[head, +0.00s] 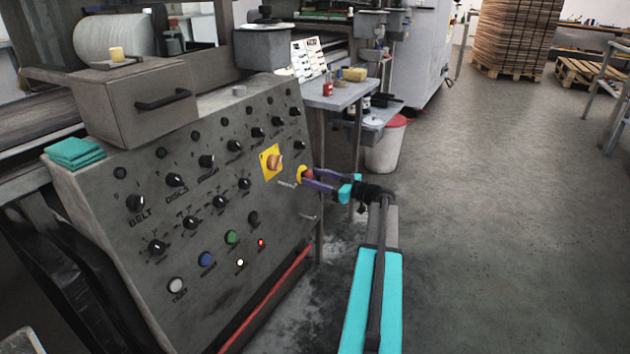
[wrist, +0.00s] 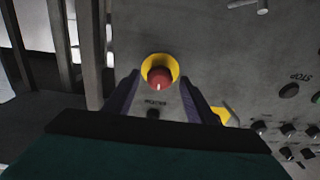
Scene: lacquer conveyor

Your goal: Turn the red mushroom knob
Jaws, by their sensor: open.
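The red mushroom knob (wrist: 159,78) sits in a round yellow collar (wrist: 148,66) on the grey control panel. In the wrist view it shows between and just beyond the fingertips of my gripper (wrist: 162,88). The two purple fingers are apart, one to each side of the knob; I cannot tell whether they touch it. In the head view my gripper (head: 308,177) is at the panel's right edge, and the knob (head: 305,172) is partly hidden by the fingers there. A white mark shows on the knob's face.
The sloped panel (head: 130,235) carries several black dials and small buttons. A yellow plate with an orange rotary switch (head: 273,161) is just left of my gripper. Metal handles (head: 287,184) stick out below. A side table (head: 345,92) stands behind.

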